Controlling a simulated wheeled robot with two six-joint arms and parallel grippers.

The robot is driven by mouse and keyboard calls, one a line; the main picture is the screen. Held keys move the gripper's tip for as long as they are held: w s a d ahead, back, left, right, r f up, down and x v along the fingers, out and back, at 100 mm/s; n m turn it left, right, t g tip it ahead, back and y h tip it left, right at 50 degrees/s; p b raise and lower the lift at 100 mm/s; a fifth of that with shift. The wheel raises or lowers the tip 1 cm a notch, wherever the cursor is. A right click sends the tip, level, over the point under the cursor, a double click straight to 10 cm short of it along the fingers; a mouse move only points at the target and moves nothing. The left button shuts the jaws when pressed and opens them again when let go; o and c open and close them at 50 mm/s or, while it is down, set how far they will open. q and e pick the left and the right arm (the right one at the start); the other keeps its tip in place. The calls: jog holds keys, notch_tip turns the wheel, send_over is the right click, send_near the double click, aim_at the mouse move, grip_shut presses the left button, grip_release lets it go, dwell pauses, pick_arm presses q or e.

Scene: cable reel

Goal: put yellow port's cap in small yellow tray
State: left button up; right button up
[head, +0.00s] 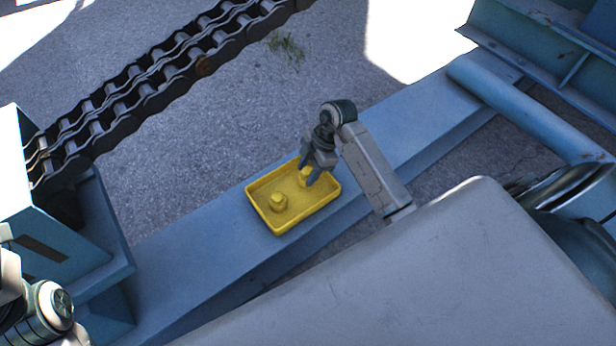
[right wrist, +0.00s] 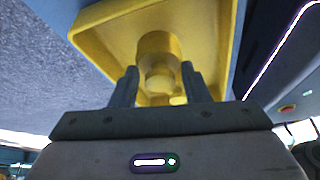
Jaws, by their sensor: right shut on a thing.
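The small yellow tray (head: 251,205) lies on the blue beam in the head view; it also fills the top of the right wrist view (right wrist: 100,22). My right gripper (head: 310,178) is inside the tray's outline, over its right part, with its fingers pointing down. It is shut on a yellow cap (head: 303,177), which also shows between the fingers in the right wrist view (right wrist: 158,45). I cannot tell whether this cap touches the tray floor. Another yellow cap (head: 278,201) stands in the tray's left part. The yellow port is not identifiable. My left gripper is out of view.
The tray rests on a long blue beam (head: 195,258). A heavy dark chain (head: 150,82) runs across the upper left. A blue steel frame and pipe (head: 525,112) stand at the upper right. Grey asphalt (head: 190,160) lies open beyond the beam.

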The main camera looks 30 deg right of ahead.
notch_tip(320, 180, down, 2)
jog(key=shift+f+b, duration=0.1)
jog(key=shift+b, duration=0.3)
jog(key=shift+f, duration=0.3)
jog(key=shift+r, duration=0.1)
jog(key=o, duration=1.1)
